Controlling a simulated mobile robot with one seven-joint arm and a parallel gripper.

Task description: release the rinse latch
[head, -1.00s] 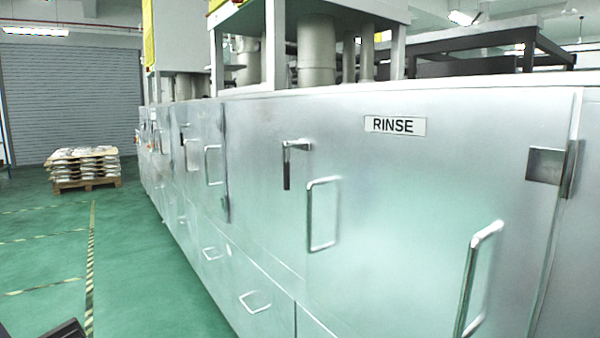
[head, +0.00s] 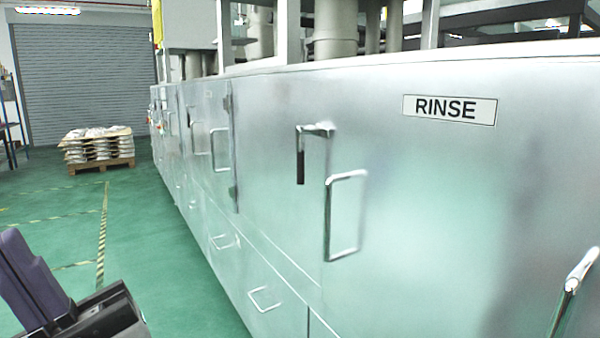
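The rinse latch (head: 301,160) is a lever with a dark grip hanging straight down from a bright metal pivot, on the steel door left of the RINSE label (head: 449,109). A bright D-shaped door handle (head: 328,220) stands just right of and below the latch. Part of my arm, dark and purple, shows at the lower left corner, well apart from the latch.
The long steel machine (head: 270,225) fills the right and recedes to the left, with more handles, including one at the right edge (head: 573,285). Green floor (head: 165,270) with striped tape lies open at left. A loaded pallet (head: 100,165) stands farther back.

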